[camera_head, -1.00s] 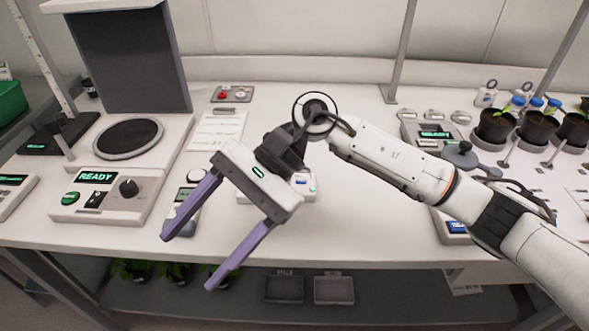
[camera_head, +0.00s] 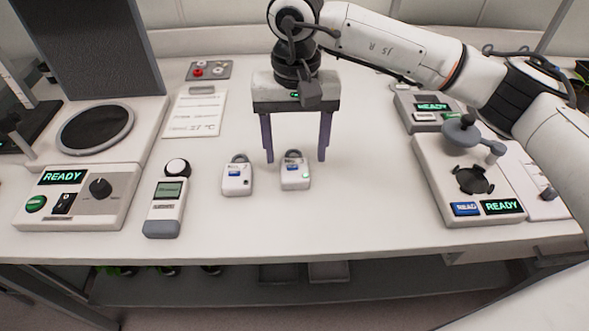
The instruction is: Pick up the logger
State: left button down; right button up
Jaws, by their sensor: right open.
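Two small white devices with dark loops on top, which look like loggers, sit on the white bench. The right one (camera_head: 295,180) has a blue label; the left one (camera_head: 237,184) stands a short way left of it and has a small label too. My right gripper (camera_head: 296,160) is open and empty, its two purple fingers pointing down. In the picture the fingertips come down on either side of the right device's top; I cannot tell the exact height or depth. My left gripper is out of view.
A handheld meter (camera_head: 163,206) lies left of the devices, beside a READY machine (camera_head: 85,207). A clipboard sheet (camera_head: 194,114) lies behind. Another READY device (camera_head: 468,190) stands at right. The bench between it and the right device is clear.

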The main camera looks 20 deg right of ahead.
aim_at(295, 167)
notch_tip(295, 167, down, 4)
jog(key=shift+s+a+f, duration=0.1)
jog(key=shift+s+a, duration=0.05)
jog(key=c, duration=1.2)
